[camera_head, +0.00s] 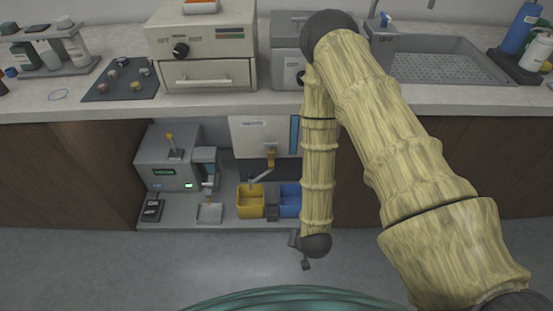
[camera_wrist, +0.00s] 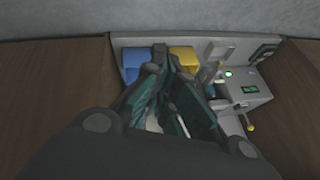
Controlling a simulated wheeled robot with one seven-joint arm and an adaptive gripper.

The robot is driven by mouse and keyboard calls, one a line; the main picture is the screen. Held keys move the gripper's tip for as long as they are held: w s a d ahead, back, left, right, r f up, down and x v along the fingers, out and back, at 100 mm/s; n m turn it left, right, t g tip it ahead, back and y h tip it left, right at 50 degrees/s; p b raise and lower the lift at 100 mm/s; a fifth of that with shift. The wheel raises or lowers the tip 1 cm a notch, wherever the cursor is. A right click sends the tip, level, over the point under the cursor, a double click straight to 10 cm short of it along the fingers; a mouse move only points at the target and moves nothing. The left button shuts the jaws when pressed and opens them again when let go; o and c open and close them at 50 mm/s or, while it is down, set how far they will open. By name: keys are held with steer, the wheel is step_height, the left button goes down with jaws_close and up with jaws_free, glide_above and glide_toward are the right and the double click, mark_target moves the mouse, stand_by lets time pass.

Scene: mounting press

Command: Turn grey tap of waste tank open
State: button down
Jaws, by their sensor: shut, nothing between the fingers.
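The white waste tank (camera_head: 250,140) hangs under the counter, with a blue strip on its right side. Its tap (camera_head: 270,158) has a brass-coloured body and a grey lever (camera_head: 262,178) slanting down to the left, above a yellow bin. My gripper (camera_head: 304,262) is low, in front of the blue bin and right of the tap, apart from the lever. In the head view my arm hides most of it. In the wrist view my gripper (camera_wrist: 166,62) is shut and empty; it covers the area where the tap would show.
The yellow bin (camera_head: 250,209) and blue bin (camera_head: 289,209) stand on a grey base plate. A grey machine (camera_head: 165,176) with a lit display and yellow-tipped lever stands left. The counter edge (camera_head: 85,117) overhangs. The floor in front is clear.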

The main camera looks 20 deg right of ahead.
steer(key=w+f+m+t+h+b, duration=0.1)
steer(key=w+f+m+t+b, duration=0.2)
steer(key=w+b, duration=0.45)
steer(key=w+f+m+t+b, duration=0.3)
steer(key=w+m+b, duration=0.1)
steer(key=w, duration=0.7)
steer(key=m+t+h+b, duration=0.4)
steer(key=m+t+b, duration=0.3)
steer(key=b, duration=1)
glide_toward(271, 147)
steer(key=w+d+r+m+g, duration=0.1)
steer(key=w+d+r, duration=0.1)
steer(key=w+d, duration=0.35)
steer(key=shift+w+a+r, duration=0.2)
steer(key=shift+w+a, duration=0.1)
steer(key=shift+a, duration=0.15)
steer(key=shift+d+y, duration=0.1)
steer(key=shift+y, duration=0.2)
